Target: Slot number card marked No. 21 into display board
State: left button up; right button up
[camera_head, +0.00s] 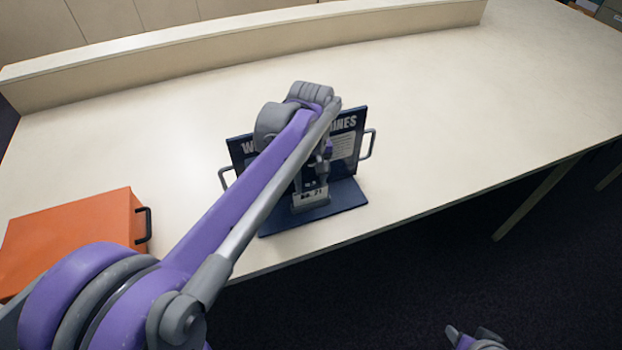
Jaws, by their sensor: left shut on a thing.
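The display board (357,115) is dark blue with white lettering, partly hidden behind my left arm. It stands upright on a dark blue base (345,196), with a grey handle at each side. The small pale card marked No. 21 (311,197) is in front of the board, low over the base. My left gripper (310,185) points down and is shut on the card. I cannot tell whether the card touches the base or sits in a slot. Part of what looks like my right gripper (474,338) shows at the bottom edge, away from the table; its jaws are unclear.
The board stands near the front edge of a pale table (470,120). An orange case (75,230) with a black handle lies at the left. A raised ledge (250,50) runs along the back. The table right of the board is clear.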

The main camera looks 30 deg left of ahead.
pick_arm(q)
jog(key=shift+f, duration=0.55)
pick_arm(e)
jog(key=shift+s+f, duration=0.15)
jog(key=shift+f, duration=0.25)
dwell(0.5)
pick_arm(q)
jog(key=o, duration=1.3)
jog(key=shift+o, duration=0.2)
jog(key=shift+r, duration=0.1)
pick_arm(e)
jog(key=shift+r, duration=0.1)
pick_arm(q)
jog(key=shift+r+p, duration=1.65)
jog(key=shift+r, duration=2.05)
pick_arm(e)
jog(key=w+r, duration=0.1)
jog(key=r, duration=0.2)
jog(key=w+r, duration=0.1)
jog(key=r, duration=0.1)
jog(key=shift+w+r, duration=0.2)
jog(key=shift+w, duration=0.1)
pick_arm(q)
jog(key=s+d+f+m+t, duration=0.6)
jog(key=s+f+m, duration=0.3)
jog(key=s, duration=0.3)
jog(key=shift+s+d+m, duration=0.2)
jog(key=shift+d+m, duration=0.15)
jog(key=shift+m, duration=0.15)
